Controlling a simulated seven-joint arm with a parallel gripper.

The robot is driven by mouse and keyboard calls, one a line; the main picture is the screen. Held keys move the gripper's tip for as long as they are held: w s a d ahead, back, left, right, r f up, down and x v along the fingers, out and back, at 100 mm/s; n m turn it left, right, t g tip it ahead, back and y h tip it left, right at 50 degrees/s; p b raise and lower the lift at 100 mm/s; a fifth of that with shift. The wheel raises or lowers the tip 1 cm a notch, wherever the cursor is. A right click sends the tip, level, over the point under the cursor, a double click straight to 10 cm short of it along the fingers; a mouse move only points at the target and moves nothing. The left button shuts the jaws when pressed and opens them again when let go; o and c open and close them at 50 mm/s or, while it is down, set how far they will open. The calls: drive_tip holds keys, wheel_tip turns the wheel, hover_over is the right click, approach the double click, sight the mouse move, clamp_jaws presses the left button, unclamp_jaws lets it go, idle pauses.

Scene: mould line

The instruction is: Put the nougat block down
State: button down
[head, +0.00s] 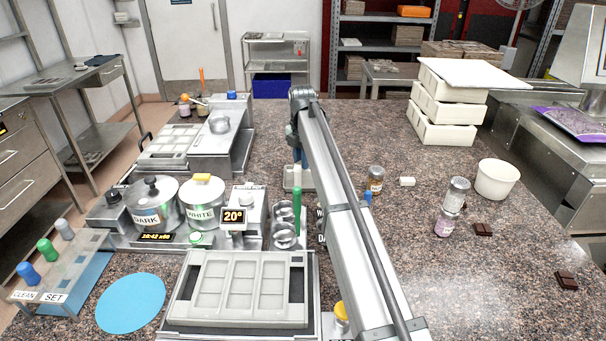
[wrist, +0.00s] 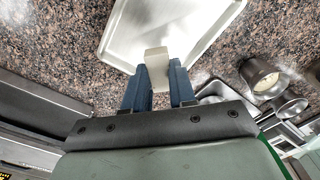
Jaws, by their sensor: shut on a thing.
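The nougat block (wrist: 157,62), pale beige, is in the wrist view between the two blue fingers of my gripper (wrist: 160,84), which are shut on it. It overlaps the near edge of a white tray (wrist: 185,22); whether it touches the tray I cannot tell. In the head view my arm hides most of the gripper and the block. A pale tray (head: 291,178) shows partly beside the arm there.
The wrist view shows a metal cup (wrist: 262,78) right of the fingers. In the head view, DARK and WHITE pots (head: 201,212) stand left of the arm, a mould (head: 250,290) in front. Jars (head: 375,180) and a white tub (head: 496,180) stand right.

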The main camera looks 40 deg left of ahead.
drive_tip(key=shift+f, duration=2.75)
drive_tip(key=shift+f, duration=0.15)
drive_tip(key=c, duration=0.9)
unclamp_jaws()
wheel_tip(320, 180, up, 12)
drive_tip(key=shift+r, duration=0.2)
drive_tip(key=shift+o, duration=0.2)
